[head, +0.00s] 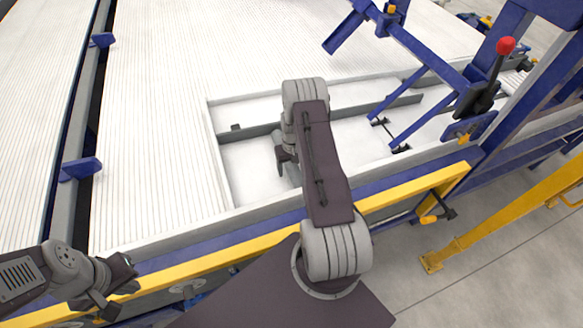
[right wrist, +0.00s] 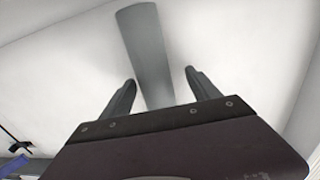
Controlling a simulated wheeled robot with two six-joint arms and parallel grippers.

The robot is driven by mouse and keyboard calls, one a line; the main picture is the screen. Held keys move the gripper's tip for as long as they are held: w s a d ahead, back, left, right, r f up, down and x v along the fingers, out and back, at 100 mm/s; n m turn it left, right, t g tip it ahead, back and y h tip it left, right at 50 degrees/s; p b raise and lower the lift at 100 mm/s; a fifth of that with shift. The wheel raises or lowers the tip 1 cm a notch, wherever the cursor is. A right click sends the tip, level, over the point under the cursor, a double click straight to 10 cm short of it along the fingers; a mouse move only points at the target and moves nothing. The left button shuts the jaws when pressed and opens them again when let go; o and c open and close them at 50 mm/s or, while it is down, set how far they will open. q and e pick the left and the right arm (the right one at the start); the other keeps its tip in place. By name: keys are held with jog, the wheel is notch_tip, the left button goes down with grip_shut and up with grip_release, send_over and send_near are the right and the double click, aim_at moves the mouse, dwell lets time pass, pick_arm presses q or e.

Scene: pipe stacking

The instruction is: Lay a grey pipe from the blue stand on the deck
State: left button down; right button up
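A long dark grey bar (head: 372,107), which may be the grey pipe, lies across the white recessed bay. A grey bar also shows between the fingers in the right wrist view (right wrist: 146,50). My right gripper (head: 284,156) is over the bay, partly hidden by my arm. In the right wrist view its two fingers (right wrist: 160,80) are apart, with gaps on both sides of the bar. The blue stand (head: 430,58) is at the upper right. The ribbed white deck (head: 160,130) is at the left. My left gripper (head: 118,283) is at lower left by the yellow edge; its finger opening is unclear.
A yellow rail (head: 205,275) runs along the near edge of the platform. A lever with a red knob (head: 505,46) stands at the upper right. Blue brackets (head: 80,168) line the left side of the deck. A yellow post (head: 500,222) stands on the floor at right.

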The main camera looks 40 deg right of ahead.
notch_tip(320, 180, up, 9)
jog(key=shift+r, duration=0.1)
dwell(0.5)
jog(key=w+a+r+n+t, duration=0.1)
jog(key=w+a+r+n, duration=0.1)
jog(key=w+a+r, duration=0.4)
jog(key=s+a+r+n+t, duration=0.1)
jog(key=s+a+r, duration=0.2)
jog(key=a+r, duration=0.15)
jog(key=s+a+r+n, duration=0.1)
jog(key=s+a+r, duration=0.1)
jog(key=a+r, duration=0.3)
jog(key=s+a+f, duration=0.1)
jog(key=s+a, duration=0.2)
jog(key=s, duration=0.4)
jog(key=s+a+f, duration=0.2)
jog(key=s, duration=0.6)
jog(key=shift+s+a+m+g, duration=0.15)
jog(key=shift+a+m+g, duration=0.15)
jog(key=shift+a+g, duration=0.1)
